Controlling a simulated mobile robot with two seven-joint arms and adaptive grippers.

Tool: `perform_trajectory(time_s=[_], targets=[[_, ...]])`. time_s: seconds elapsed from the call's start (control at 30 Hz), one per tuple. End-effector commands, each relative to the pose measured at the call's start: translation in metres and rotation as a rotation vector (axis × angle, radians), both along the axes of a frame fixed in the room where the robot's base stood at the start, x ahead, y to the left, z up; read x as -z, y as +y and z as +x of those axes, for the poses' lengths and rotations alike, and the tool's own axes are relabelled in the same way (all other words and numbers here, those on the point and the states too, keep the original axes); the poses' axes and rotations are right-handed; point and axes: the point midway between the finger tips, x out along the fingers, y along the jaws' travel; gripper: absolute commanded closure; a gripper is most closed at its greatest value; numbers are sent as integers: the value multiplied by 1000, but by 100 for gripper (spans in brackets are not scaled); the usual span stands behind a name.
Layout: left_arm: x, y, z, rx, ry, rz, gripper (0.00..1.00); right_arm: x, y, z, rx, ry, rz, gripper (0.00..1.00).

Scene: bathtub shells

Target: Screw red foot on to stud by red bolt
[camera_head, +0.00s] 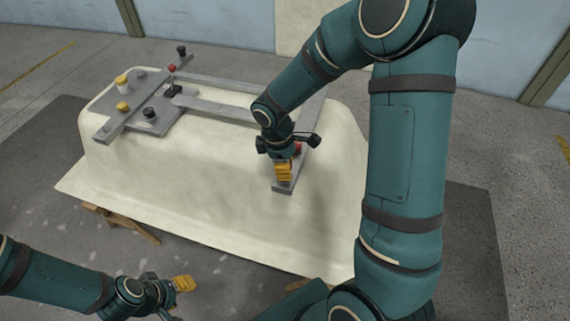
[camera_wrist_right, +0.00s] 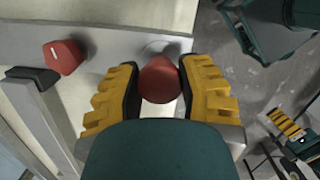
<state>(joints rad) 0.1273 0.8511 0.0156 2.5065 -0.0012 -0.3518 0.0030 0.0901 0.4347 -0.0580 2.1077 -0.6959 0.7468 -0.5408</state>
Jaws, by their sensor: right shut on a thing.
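My right gripper (camera_head: 284,172) points down at the grey plate end (camera_head: 287,187) on the near right part of the tub. In the right wrist view its yellow and black fingers (camera_wrist_right: 160,88) are shut on the round red foot (camera_wrist_right: 160,78). A pale round spot (camera_wrist_right: 158,47) shows on the plate just beyond the foot; the stud itself is hidden, and I cannot tell whether the foot touches it. The red bolt (camera_wrist_right: 65,57) is on the plate, left of the foot. My left gripper (camera_head: 183,284) is low at the left, away from the tub.
The upturned cream tub shell (camera_head: 200,180) carries a grey frame (camera_head: 212,106). At its far left are yellow knobs (camera_head: 122,106), black knobs (camera_head: 150,113) and a small red ball-topped part (camera_head: 171,68). A wooden support (camera_head: 120,225) shows under the tub rim.

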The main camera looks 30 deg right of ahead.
Motion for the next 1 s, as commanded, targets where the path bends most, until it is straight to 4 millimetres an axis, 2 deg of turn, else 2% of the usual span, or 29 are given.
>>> perform_trajectory(time_s=[0.87, 0.9, 0.93, 1.0], targets=[[16, 0, 0, 0, 0, 0, 53, 21, 0, 0, 0, 0, 0, 97], [15, 0, 0, 0, 0, 0, 53, 20, 0, 0, 0, 0, 0, 45], [15, 0, 0, 0, 0, 0, 53, 19, 0, 0, 0, 0, 0, 35], [15, 0, 0, 0, 0, 0, 53, 19, 0, 0, 0, 0, 0, 31]])
